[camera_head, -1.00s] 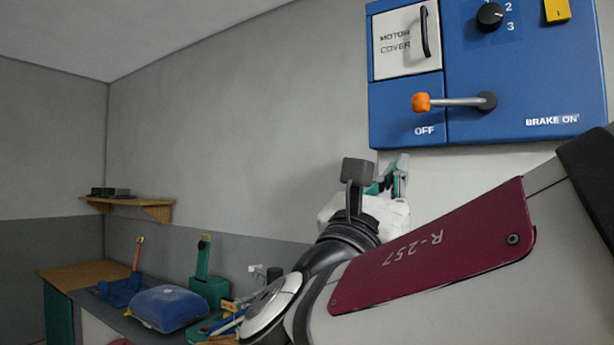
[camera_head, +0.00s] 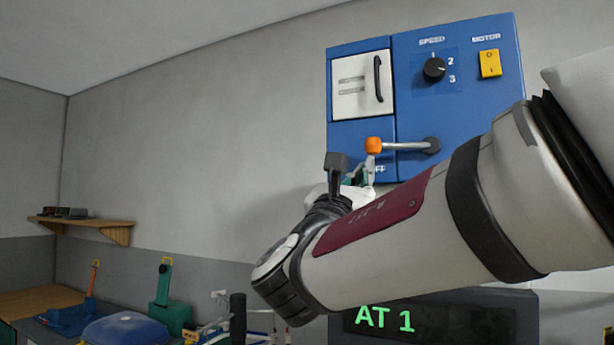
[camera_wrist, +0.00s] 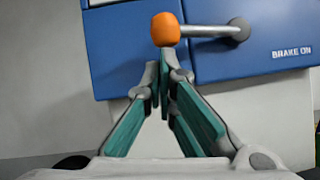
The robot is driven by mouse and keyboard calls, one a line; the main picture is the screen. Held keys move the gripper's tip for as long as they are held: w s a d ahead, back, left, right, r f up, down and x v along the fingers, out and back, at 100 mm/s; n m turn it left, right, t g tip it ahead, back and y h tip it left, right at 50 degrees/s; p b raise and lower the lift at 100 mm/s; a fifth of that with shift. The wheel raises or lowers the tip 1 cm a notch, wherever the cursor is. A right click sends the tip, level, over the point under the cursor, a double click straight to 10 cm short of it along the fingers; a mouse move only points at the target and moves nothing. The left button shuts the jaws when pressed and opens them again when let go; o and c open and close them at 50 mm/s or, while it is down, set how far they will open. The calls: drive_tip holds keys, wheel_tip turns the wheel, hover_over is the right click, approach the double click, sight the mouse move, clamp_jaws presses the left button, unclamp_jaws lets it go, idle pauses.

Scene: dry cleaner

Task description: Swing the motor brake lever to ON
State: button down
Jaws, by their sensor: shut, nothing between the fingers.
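The motor brake lever (camera_head: 402,146) is a grey rod with an orange knob (camera_head: 373,146) on a blue control panel (camera_head: 462,110). It points left from its dark pivot, toward the OFF label, which is partly hidden. In the wrist view the lever (camera_wrist: 205,31) lies level, its orange knob (camera_wrist: 165,29) at the left end, and the BRAKE ON label is at right. My gripper (camera_wrist: 160,62) has its green-padded fingers closed together just below the knob. Whether the tips touch the knob I cannot tell. In the head view my gripper (camera_head: 370,168) is partly hidden behind my wrist.
The panel also bears a white cover door (camera_head: 361,87), a speed dial (camera_head: 434,69) and a yellow motor switch (camera_head: 490,63). A display (camera_head: 440,321) reading "AT 1" is below my arm. A bench with a blue cushion (camera_head: 125,330) and a wall shelf (camera_head: 85,225) are at left.

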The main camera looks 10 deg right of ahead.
drive_tip(key=shift+w+a+r+m+g+h, duration=0.15)
drive_tip(key=shift+r+m+g+h, duration=0.3)
drive_tip(key=shift+m, duration=0.25)
